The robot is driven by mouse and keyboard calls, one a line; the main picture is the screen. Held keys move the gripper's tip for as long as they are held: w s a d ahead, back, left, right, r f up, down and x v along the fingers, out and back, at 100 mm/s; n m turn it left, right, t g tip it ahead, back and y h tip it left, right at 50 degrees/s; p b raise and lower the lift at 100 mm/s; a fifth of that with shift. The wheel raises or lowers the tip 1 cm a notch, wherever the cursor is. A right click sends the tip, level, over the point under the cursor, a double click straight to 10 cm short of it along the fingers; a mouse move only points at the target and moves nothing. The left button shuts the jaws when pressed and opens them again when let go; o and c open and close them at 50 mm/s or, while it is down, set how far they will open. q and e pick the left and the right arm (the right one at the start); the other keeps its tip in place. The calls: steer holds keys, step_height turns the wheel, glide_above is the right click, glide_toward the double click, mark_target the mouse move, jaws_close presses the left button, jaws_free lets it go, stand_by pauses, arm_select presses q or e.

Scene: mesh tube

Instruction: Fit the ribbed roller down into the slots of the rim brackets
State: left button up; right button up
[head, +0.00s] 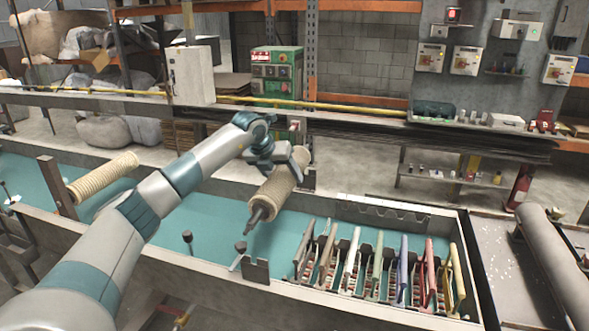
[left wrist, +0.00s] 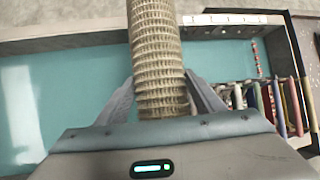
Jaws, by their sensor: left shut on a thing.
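The ribbed roller (head: 278,190) is a tan, mesh-wrapped cylinder with a dark shaft end pointing to the lower left. My left gripper (head: 281,162) is shut on it and holds it over the teal trough, across its width. In the left wrist view the roller (left wrist: 158,52) runs up between the two fingers. A notched dark rim bracket (head: 256,271) stands on the front rim, below and apart from the shaft end. Another rim bracket (head: 309,179) shows on the back rim beside the roller's far end. The far shaft end is hidden. My right gripper is out of view.
A second ribbed roller (head: 103,177) lies across the trough (head: 200,235) at left, near a brown post (head: 57,187). Dark knobs (head: 188,238) rise by the front rim. Coloured dividers (head: 377,262) fill the trough's right end. The trough below the held roller is clear.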

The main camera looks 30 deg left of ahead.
arm_select(q)
steer(key=shift+w+r, duration=0.2)
steer(key=shift+w, duration=0.3)
steer(key=shift+s+r, duration=0.2)
steer(key=shift+s, duration=0.1)
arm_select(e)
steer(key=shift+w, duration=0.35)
arm_select(q)
steer(key=shift+w, duration=0.25)
steer(key=shift+s+f, duration=0.1)
steer(key=shift+f, duration=0.1)
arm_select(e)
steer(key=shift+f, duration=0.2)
arm_select(q)
steer(key=shift+f+b, duration=0.15)
steer(key=shift+b, duration=0.15)
step_height(320, 180, down, 7)
steer(key=b, duration=0.4)
steer(key=shift+r, duration=0.2)
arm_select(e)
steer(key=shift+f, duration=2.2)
